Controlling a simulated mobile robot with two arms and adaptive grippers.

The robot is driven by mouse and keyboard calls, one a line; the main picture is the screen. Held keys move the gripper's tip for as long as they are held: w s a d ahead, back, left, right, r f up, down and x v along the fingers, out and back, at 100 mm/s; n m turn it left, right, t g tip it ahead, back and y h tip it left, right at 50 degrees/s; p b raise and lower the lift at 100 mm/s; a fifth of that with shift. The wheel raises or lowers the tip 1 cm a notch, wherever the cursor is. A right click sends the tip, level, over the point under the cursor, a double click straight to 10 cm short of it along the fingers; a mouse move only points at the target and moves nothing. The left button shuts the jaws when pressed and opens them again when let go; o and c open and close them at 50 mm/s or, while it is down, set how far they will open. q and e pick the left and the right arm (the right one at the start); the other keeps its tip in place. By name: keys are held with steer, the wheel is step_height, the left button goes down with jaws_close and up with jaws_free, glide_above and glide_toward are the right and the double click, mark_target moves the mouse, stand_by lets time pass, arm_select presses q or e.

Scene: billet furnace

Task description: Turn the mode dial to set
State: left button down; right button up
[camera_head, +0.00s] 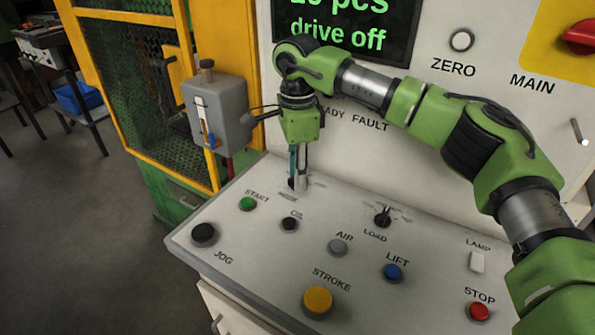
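My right gripper (297,180) points straight down at the back left of the sloped control panel (262,222). Its fingertips are at a small dark dial (291,184), which they largely cover. My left gripper is not in view.
Buttons stand around the dials: green START (247,204), black OIL (289,224), grey AIR (338,247), blue LIFT (393,272), yellow STROKE (318,299), red STOP (479,311). A grey box (217,113) with a lever is left of my gripper. A screen (345,30) reads "drive off".

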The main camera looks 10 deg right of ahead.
jaws_close()
steer(key=n, duration=0.2)
steer(key=shift+r+n+p, duration=0.1)
steer(key=shift+n+p, duration=0.2)
steer(key=shift+n, duration=0.1)
steer(key=n, duration=0.4)
steer(key=n+p, duration=0.1)
steer(key=n, duration=0.5)
steer(key=shift+n, duration=2.5)
